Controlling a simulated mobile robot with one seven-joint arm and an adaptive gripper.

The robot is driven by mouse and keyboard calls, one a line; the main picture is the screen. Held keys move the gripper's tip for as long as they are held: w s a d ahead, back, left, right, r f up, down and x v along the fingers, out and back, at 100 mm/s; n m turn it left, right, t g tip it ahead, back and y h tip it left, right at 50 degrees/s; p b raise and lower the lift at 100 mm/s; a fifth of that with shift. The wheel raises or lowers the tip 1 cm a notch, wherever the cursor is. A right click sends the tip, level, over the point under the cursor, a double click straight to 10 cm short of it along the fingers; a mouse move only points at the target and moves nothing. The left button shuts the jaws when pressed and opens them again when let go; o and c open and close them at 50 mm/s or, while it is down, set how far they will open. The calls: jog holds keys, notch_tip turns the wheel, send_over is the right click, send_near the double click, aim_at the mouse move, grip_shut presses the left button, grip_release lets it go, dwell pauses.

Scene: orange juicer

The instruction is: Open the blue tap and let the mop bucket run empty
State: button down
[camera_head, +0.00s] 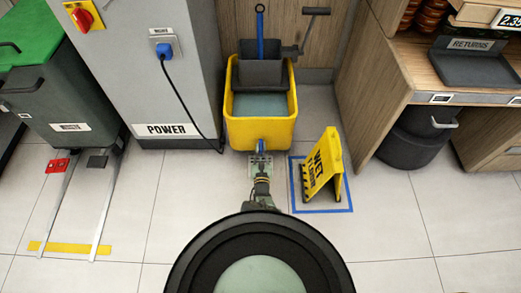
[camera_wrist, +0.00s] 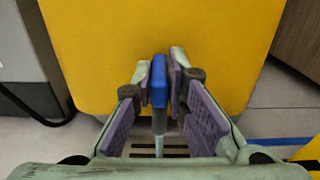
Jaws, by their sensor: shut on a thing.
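The yellow mop bucket (camera_head: 262,130) stands on the floor in front of the wooden panel, with greyish water (camera_head: 260,105) inside. Its yellow front wall (camera_wrist: 160,30) fills the upper part of the wrist view. The blue tap (camera_head: 260,145) sits low on the bucket's front. In the wrist view the blue tap handle (camera_wrist: 159,82) stands upright between the two fingers. My gripper (camera_wrist: 163,75) is shut on this handle, with a finger on each side. A slotted floor drain (camera_wrist: 158,148) lies below the tap. Any flow from the tap is hard to make out.
A yellow wet-floor sign (camera_head: 325,165) stands in a blue taped square (camera_head: 322,210) to the right. The grey power cabinet (camera_head: 150,70) with a hanging black cable is on the left. A wooden counter (camera_head: 385,90) is at right. Open tile floor lies in front.

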jog(key=shift+w+r, duration=0.15)
jog(key=c, duration=1.9)
grip_release()
jog(key=shift+c, duration=0.2)
jog(key=shift+o, duration=0.3)
